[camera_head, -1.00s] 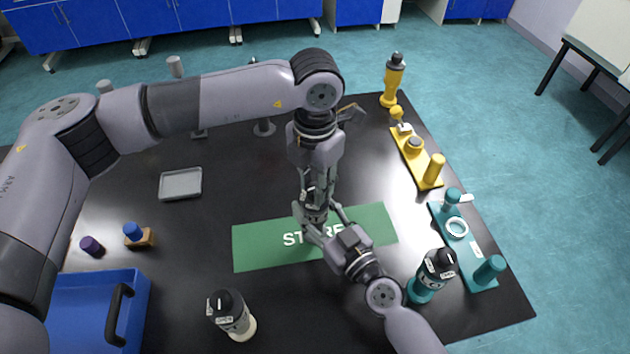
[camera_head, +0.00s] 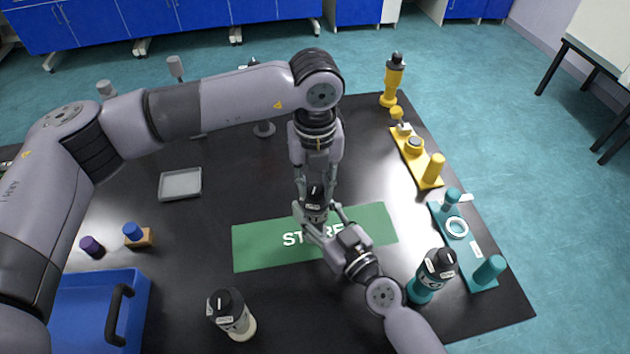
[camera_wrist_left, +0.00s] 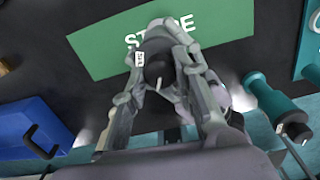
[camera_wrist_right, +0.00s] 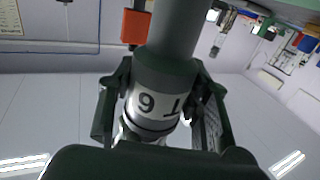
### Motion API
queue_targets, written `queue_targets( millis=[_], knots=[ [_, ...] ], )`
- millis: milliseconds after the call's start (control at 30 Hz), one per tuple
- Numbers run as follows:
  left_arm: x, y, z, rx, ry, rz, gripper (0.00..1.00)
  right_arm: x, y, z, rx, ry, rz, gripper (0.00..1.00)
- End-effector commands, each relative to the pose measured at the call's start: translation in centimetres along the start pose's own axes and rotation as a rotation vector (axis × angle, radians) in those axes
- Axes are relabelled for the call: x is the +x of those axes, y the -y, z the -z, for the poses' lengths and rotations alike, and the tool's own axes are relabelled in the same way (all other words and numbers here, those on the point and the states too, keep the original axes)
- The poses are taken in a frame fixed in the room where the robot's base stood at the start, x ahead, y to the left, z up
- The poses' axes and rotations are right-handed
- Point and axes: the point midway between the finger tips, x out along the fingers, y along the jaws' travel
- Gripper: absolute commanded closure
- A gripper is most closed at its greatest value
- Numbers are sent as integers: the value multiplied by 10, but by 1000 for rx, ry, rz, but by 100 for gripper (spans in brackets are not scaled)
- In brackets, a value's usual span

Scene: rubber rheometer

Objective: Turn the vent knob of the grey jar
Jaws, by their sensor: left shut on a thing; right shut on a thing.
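The grey jar (camera_head: 315,214) stands upright over the green mat, its black top with a white pointer line and a white label showing between my fingers. My left gripper (camera_head: 315,190) comes down from above with its fingers on both sides of the black vent knob (camera_wrist_left: 157,68), shut on it. My right gripper (camera_head: 326,226) reaches in from the lower right and is shut around the jar's body. In the right wrist view, the jar's grey body (camera_wrist_right: 175,25) and its white lettered band show between the fingers. Its base is hidden.
The green mat (camera_head: 255,250) lies below. A teal jar (camera_head: 425,285) and teal stand (camera_head: 475,255) are at right, a yellow stand (camera_head: 415,160) behind. A cream jar (camera_head: 238,322) and blue crate (camera_head: 140,300) are at front left. A grey tray (camera_head: 181,184) lies left.

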Motion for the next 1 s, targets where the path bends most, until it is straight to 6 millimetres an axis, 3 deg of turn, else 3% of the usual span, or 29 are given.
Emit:
queue_targets(
  millis=[767, 800, 1000],
  knots=[
    [0, 0, -1, -98, 3, 1, 100, 0, 1, -1, 1, 2, 3, 88],
    [0, 0, -1, -98, 3, 1, 71, 0, 1, -1, 1, 2, 3, 88],
    [0, 0, -1, -97, 2, 0, 58, 0, 1, -1, 1, 2, 2, 88]
  ],
)
